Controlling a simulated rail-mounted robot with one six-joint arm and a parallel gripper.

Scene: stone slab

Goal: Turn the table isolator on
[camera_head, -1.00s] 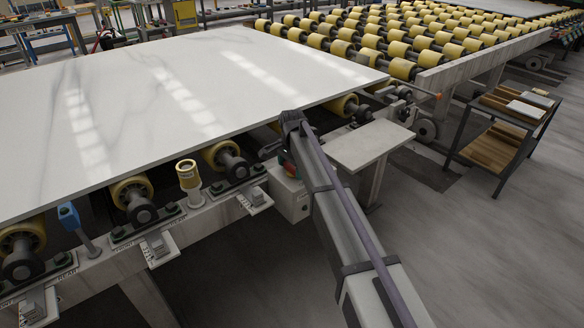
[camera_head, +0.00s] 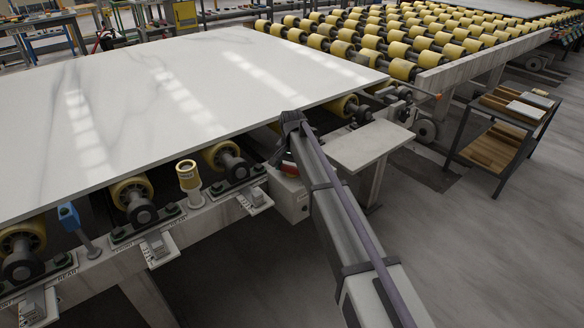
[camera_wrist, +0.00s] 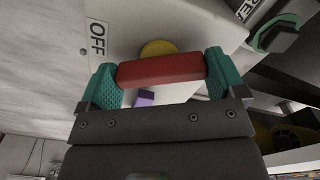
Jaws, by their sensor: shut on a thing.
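The isolator is a pale box (camera_head: 290,198) under the near edge of the stone slab, partly hidden by my arm in the head view. Its red handle (camera_wrist: 160,69) lies crosswise between the teal pads of my gripper (camera_wrist: 160,72) in the wrist view, tilted slightly with its right end higher. The pads press on both ends of it. A yellow disc (camera_wrist: 158,47) shows behind the handle. An OFF label (camera_wrist: 97,39) is on the pale face to the upper left. In the head view a bit of the red handle (camera_head: 289,168) shows beside my gripper.
The white marbled slab (camera_head: 190,85) rests on yellow rollers just above the box. A small pale shelf (camera_head: 358,145) is to the right. A dark trolley (camera_head: 505,130) stands farther right. A purple piece (camera_wrist: 145,98) shows below the handle in the wrist view.

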